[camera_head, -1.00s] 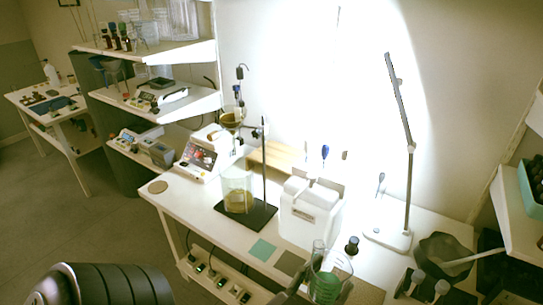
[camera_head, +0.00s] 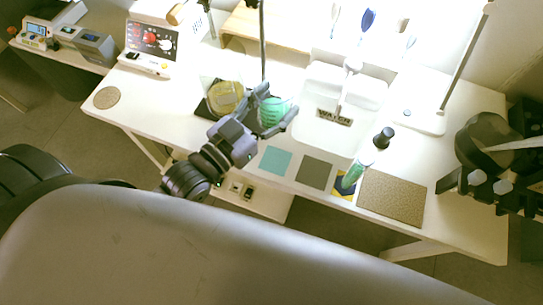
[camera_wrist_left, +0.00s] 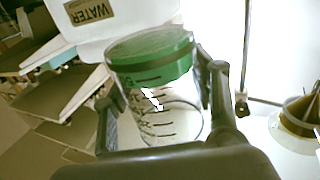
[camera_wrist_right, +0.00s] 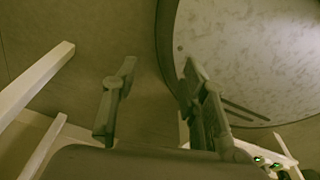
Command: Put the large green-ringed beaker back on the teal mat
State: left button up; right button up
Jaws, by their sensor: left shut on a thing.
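The large green-ringed beaker (camera_head: 274,111) is in my left gripper (camera_head: 274,107), whose fingers are closed around its sides. In the left wrist view the clear beaker (camera_wrist_left: 165,115) shows black markings and a broad green band between the two fingers. In the head view it appears just above the teal mat (camera_head: 275,161), beside the white WATER box; its exact height is unclear. The teal mat is bare, at the table's front edge. My right gripper (camera_wrist_right: 155,100) is open and empty over floor in the right wrist view.
A grey mat (camera_head: 314,172), a mat with a green-filled cylinder (camera_head: 354,174), and a bare brown mat (camera_head: 391,198) lie right of the teal one. The WATER box (camera_head: 340,100) stands behind them. A beaker with amber contents (camera_head: 228,97) is close left of my gripper.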

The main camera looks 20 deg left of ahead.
aim_at(278, 123)
pick_arm(q)
jog(key=shift+s+d+f+h, duration=0.15)
jog(key=shift+d+f, duration=0.2)
jog(key=shift+f, duration=0.25)
jog(key=shift+s+d+f+h, duration=0.15)
jog(key=shift+d+f, duration=0.15)
jog(key=shift+f, duration=0.3)
notch_tip(278, 123, down, 2)
jog(key=shift+f, duration=0.15)
notch_tip(278, 123, down, 11)
jog(key=shift+w+a+f+b, duration=0.15)
jog(key=shift+b, duration=0.65)
notch_tip(278, 123, down, 4)
jog(key=shift+r+b, duration=0.15)
jog(key=shift+b, duration=0.15)
jog(key=shift+f, duration=0.25)
pick_arm(e)
jog(key=s+f, duration=0.1)
jog(key=s+d+f, duration=0.1)
jog(key=shift+s+d+f, duration=0.15)
jog(key=shift+d+f, duration=0.05)
jog(key=shift+f, duration=0.2)
pick_arm(q)
jog(key=shift+f, duration=0.15)
pick_arm(e)
jog(key=shift+f, duration=0.1)
